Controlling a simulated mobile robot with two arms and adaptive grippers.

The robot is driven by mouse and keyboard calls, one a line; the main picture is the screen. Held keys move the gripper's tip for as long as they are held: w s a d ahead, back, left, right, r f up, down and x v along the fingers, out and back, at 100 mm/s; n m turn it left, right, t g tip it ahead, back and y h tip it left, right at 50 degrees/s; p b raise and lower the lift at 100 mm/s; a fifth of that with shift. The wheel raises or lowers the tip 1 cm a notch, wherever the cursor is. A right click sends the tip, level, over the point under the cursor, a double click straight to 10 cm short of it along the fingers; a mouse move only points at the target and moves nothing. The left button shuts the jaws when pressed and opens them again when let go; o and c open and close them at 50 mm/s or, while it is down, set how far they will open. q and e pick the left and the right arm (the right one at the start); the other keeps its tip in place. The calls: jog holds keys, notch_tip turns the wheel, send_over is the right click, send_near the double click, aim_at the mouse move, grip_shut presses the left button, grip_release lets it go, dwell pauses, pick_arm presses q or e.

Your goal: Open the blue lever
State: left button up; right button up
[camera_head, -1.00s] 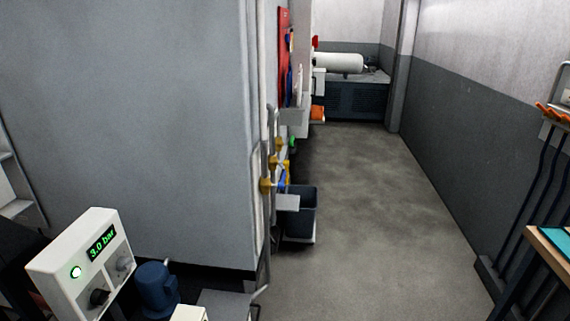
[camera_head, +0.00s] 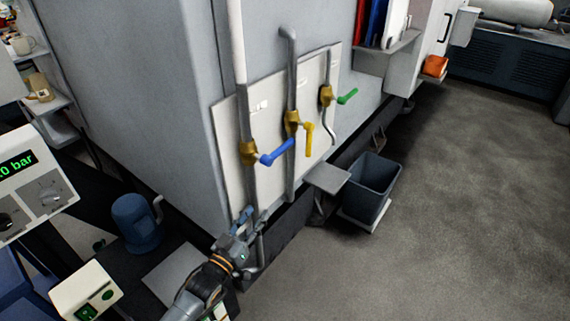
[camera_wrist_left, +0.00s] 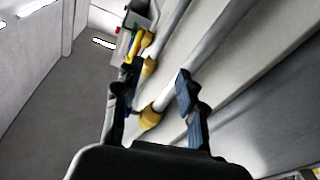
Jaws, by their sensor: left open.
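The blue lever (camera_head: 278,153) sticks out to the right and slightly up from a brass valve (camera_head: 248,152) on the leftmost pipe of the white panel (camera_head: 228,125). My left gripper (camera_head: 249,220) is open and empty, below the blue lever and apart from it in the head view. In the left wrist view its two blue-padded fingers (camera_wrist_left: 156,82) stand apart, with a brass valve (camera_wrist_left: 150,118) seen between them. I cannot clearly make out the blue lever there; a finger may hide it. My right gripper is not in view.
A yellow lever (camera_head: 309,140) and a green lever (camera_head: 347,97) sit on the pipes to the right. A grey shelf plate (camera_head: 327,178) and a dark bin (camera_head: 371,188) stand below. A blue motor (camera_head: 136,222) is at left. The floor at right is clear.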

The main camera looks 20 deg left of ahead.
aim_at(284, 148)
pick_arm(q)
notch_tip(284, 148, up, 10)
jog(key=d+r+t+h+b, duration=0.1)
jog(key=t+h, duration=0.1)
jog(key=t, duration=0.1)
jog(key=shift+m, duration=0.3)
jog(key=x, duration=0.4)
jog(key=b+x, duration=0.1)
jog(key=x, duration=0.4)
jog(key=f+b+x, duration=0.1)
jog(key=x, duration=0.3)
jog(key=shift+w+d, duration=0.35)
jog(key=shift+w, duration=0.05)
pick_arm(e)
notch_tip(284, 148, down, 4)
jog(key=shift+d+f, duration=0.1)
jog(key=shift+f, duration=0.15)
pick_arm(q)
grip_shut()
